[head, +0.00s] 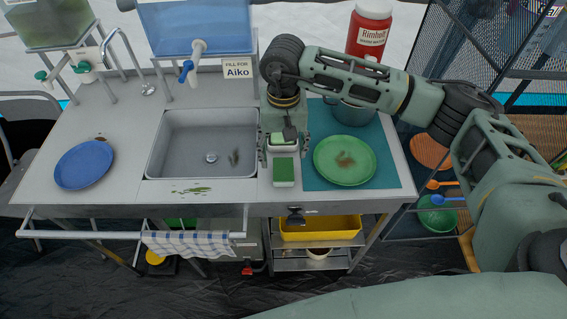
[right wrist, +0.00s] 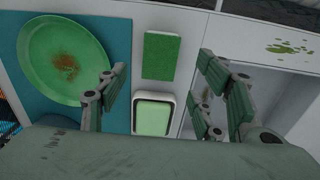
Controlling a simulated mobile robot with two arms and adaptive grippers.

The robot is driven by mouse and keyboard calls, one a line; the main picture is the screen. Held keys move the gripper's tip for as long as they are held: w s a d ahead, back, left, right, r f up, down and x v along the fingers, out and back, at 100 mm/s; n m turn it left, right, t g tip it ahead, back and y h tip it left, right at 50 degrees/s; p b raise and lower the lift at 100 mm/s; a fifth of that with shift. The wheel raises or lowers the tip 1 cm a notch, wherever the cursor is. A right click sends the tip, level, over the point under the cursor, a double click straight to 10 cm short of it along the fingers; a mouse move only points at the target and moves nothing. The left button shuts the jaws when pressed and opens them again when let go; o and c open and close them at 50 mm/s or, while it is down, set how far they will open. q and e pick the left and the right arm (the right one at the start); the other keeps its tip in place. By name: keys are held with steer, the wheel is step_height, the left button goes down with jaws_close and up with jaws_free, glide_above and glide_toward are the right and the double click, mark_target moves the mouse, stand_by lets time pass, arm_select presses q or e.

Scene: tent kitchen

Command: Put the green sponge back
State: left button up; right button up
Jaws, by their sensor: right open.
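The green sponge (head: 284,170) lies flat on the grey counter strip between the sink and the teal mat. In the right wrist view the green sponge (right wrist: 161,56) is a darker green rectangle, with no finger touching it. Beside it, on the back side, is a small white dish (right wrist: 153,97) with a pale green inside; it is partly covered by my arm in the head view. My right gripper (head: 285,148) points down above the dish and sponge. In the right wrist view my right gripper (right wrist: 163,75) has its fingers wide apart, with nothing between the pads. My left gripper is not in view.
The sink (head: 212,128) is left of the sponge. A dirty green plate (head: 345,175) on the teal mat (head: 385,184) is to the right, with a pot (head: 352,113) behind. A blue plate (head: 84,164) is far left. Green scraps (head: 190,190) lie at the sink's front edge.

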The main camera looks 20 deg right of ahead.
steer(key=shift+r+b, duration=0.3)
steer(key=shift+r, duration=2.1)
